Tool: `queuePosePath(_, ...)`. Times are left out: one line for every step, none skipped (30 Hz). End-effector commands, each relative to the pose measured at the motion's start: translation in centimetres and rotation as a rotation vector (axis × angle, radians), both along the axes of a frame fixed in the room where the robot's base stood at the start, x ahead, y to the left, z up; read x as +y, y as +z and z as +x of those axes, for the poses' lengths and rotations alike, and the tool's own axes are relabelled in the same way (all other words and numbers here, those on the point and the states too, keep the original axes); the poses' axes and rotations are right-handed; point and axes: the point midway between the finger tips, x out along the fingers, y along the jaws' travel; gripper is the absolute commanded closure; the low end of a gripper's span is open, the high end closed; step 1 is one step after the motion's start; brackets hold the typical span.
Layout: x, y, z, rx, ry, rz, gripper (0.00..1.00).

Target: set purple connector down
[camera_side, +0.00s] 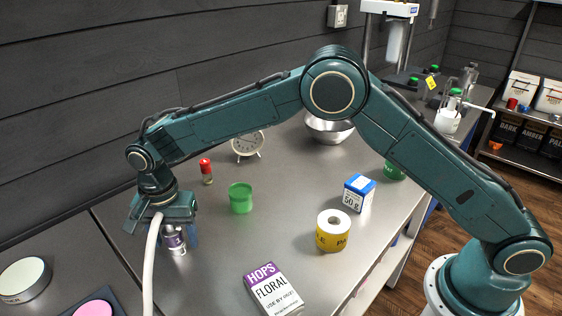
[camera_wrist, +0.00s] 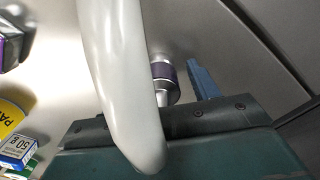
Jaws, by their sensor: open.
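The purple connector (camera_side: 176,240), a small metal fitting with a purple band, is on the steel table at the left, under my gripper (camera_side: 172,238). In the wrist view the connector (camera_wrist: 164,80) shows beside a blue-grey jaw (camera_wrist: 202,80). A pale hose crosses in front and hides the other jaw. My gripper is open, with its jaws around or close beside the connector. I cannot tell whether a jaw touches it.
Near my gripper are a green cup (camera_side: 241,198), a red-capped vial (camera_side: 206,171) and a white clock (camera_side: 246,146). A hops box (camera_side: 273,289), a yellow tape roll (camera_side: 333,231) and a blue-white box (camera_side: 359,193) lie farther right. A table seam runs left of my gripper.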

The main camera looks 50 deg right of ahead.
Motion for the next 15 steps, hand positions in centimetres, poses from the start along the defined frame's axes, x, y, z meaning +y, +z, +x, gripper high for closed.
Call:
queuePosePath(0.0,0.1,0.0,-0.001,0.000,0.001,0.40)
queuePosePath(0.0,0.2,0.0,-0.001,0.000,0.001,0.40)
queuePosePath(0.0,0.4,0.0,-0.001,0.000,0.001,0.40)
queuePosePath(0.0,0.5,0.0,-0.001,0.000,0.001,0.40)
queuePosePath(0.0,0.7,0.0,-0.001,0.000,0.001,0.40)
queuePosePath(0.0,1.0,0.1,-0.003,0.000,0.001,0.40)
queuePosePath(0.0,1.2,0.1,-0.003,0.000,0.001,0.40)
queuePosePath(0.0,1.5,0.1,-0.003,0.000,0.001,0.40)
queuePosePath(0.0,2.0,0.1,-0.002,0.000,0.001,0.40)
queuePosePath(0.0,2.3,0.1,-0.003,0.000,0.001,0.40)
queuePosePath(0.0,2.7,0.1,-0.004,0.000,0.002,0.40)
queuePosePath(0.0,3.3,0.1,-0.004,0.000,0.002,0.40)
queuePosePath(0.0,3.8,0.1,-0.004,0.000,0.002,0.40)
queuePosePath(0.1,4.2,0.1,-0.004,0.000,0.003,0.40)
queuePosePath(0.0,4.9,0.1,-0.003,0.000,0.001,0.40)
